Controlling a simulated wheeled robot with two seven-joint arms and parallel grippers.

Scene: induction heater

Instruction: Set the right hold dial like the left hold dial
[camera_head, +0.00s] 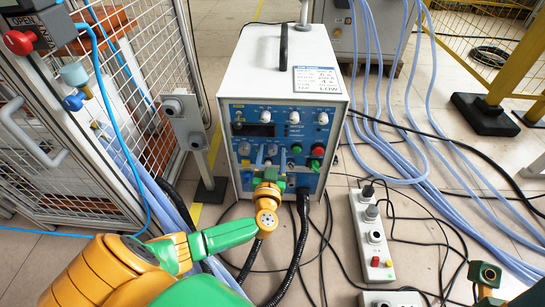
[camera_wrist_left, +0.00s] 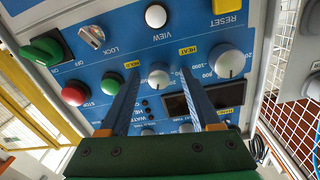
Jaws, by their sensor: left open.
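The blue heater panel (camera_head: 244,170) carries several pale dials. In the head view, two pale dials (camera_head: 264,115) and (camera_head: 323,118) are in its top row; their lettering is too small to read, so I cannot tell which are the hold dials. My left gripper (camera_head: 265,154) is open in front of the panel's middle. In the left wrist view, inverted, its blue fingers (camera_wrist_left: 160,80) lie either side of a white dial (camera_wrist_left: 158,75) by a HEAT label; contact is unclear. A larger white dial (camera_wrist_left: 227,60) is to the right. Dials near the gripper body are partly hidden.
A red button (camera_wrist_left: 75,93), a green button (camera_wrist_left: 86,127) and a green switch (camera_wrist_left: 42,53) are on the panel. A wire cage (camera_head: 130,90) stands left. Part of my right arm (camera_head: 487,275) shows lower right.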

